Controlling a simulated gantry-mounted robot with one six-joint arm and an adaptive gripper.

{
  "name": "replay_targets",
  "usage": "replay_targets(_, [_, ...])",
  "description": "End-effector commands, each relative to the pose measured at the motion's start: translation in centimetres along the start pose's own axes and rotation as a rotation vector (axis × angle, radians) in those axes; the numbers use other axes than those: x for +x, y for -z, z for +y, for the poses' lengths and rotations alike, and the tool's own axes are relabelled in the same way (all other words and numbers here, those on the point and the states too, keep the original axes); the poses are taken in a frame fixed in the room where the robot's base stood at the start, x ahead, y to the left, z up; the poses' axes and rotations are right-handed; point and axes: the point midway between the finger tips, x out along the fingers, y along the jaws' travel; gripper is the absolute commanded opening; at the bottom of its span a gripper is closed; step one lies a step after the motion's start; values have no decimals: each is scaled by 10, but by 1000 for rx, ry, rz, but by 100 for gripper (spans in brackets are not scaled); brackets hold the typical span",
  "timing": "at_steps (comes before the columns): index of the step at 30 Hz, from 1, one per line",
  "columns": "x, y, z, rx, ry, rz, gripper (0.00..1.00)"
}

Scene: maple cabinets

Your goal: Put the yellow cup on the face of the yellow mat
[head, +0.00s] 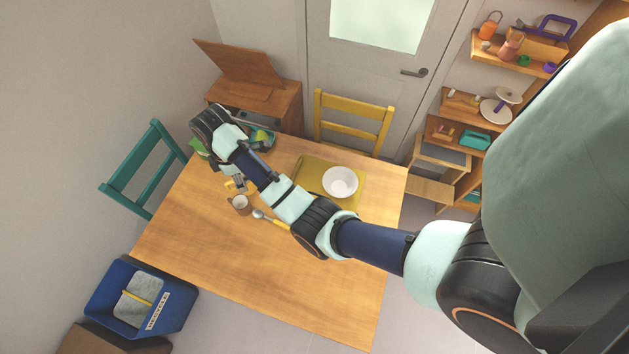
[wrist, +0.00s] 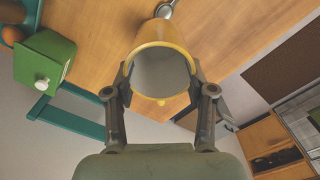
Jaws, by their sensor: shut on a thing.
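The yellow cup (wrist: 162,72) is between my gripper's (wrist: 162,86) two fingers, which are shut on it. Its grey inside faces the wrist camera. In the head view my gripper (head: 239,184) is low over the table's back left part, with bits of yellow showing around it. The yellow mat (head: 313,174) lies at the back right of the table, to the right of my gripper. I cannot tell whether the cup touches the table.
A small pale round thing (head: 240,202) shows just in front of my gripper. A spoon (head: 261,215) with a yellow handle lies beside it. A green box (wrist: 45,60) shows in the wrist view. The table's front left (head: 190,230) is clear. A yellow chair (head: 352,118) stands behind.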

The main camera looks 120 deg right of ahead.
Motion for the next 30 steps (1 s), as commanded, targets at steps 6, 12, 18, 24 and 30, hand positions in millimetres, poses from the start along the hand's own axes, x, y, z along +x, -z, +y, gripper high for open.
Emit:
replay_targets(6, [-8, -108, 16, -459, 2, 0, 13])
replay_targets(12, [-8, -170, 13, -767, 1, 1, 13])
replay_targets(18, [-8, -188, 10, -873, -1, 0, 13])
replay_targets(24, [21, -187, 10, -875, 0, 0, 13])
replay_targets(30, [76, -187, 9, -875, 3, 1, 13])
